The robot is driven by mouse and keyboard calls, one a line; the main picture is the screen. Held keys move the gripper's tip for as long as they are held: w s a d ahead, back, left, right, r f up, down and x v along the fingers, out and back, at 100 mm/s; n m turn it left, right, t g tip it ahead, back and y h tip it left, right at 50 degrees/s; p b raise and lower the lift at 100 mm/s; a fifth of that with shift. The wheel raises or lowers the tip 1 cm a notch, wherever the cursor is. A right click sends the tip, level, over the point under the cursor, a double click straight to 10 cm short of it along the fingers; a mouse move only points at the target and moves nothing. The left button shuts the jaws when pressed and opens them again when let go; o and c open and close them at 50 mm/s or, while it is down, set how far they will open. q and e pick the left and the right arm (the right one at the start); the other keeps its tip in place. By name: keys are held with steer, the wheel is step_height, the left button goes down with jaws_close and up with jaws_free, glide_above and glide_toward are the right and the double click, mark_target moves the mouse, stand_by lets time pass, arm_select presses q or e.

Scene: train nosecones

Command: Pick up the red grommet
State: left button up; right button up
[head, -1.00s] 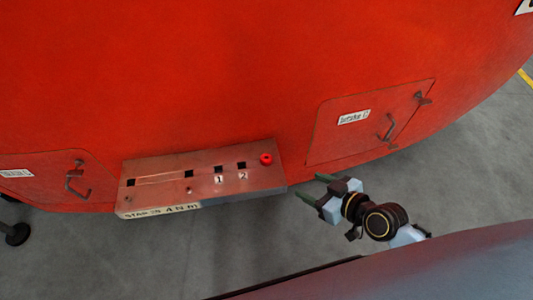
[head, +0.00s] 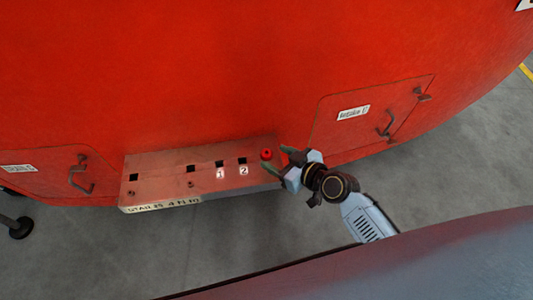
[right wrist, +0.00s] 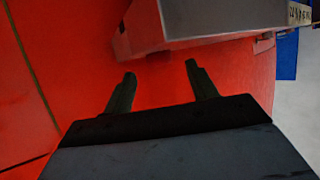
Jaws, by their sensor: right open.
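The red grommet (head: 266,154) sits on the right end of the metal shelf (head: 160,188), to the right of the square hole marked 2. My right gripper (head: 276,160) is at the shelf's right end, its fingers pointing left beside the grommet. In the right wrist view the gripper (right wrist: 160,82) is open with nothing between its fingers, and the end of the shelf (right wrist: 190,25) lies ahead of the fingertips. The grommet cannot be made out in the wrist view. My left gripper is not in view.
The large red nosecone (head: 200,70) rises behind the shelf. A hatch with a handle (head: 365,115) is to the right of the shelf, and another hatch (head: 45,178) is to the left. Several square holes run along the shelf. Grey floor (head: 250,235) is open in front.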

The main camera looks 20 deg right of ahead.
mark_target(266, 157)
steer(key=shift+x, duration=1.35)
steer(key=shift+s, duration=0.1)
steer(key=shift+c, duration=0.5)
steer(key=c, duration=0.9)
steer(key=shift+c, duration=0.3)
steer(key=shift+r, duration=0.1)
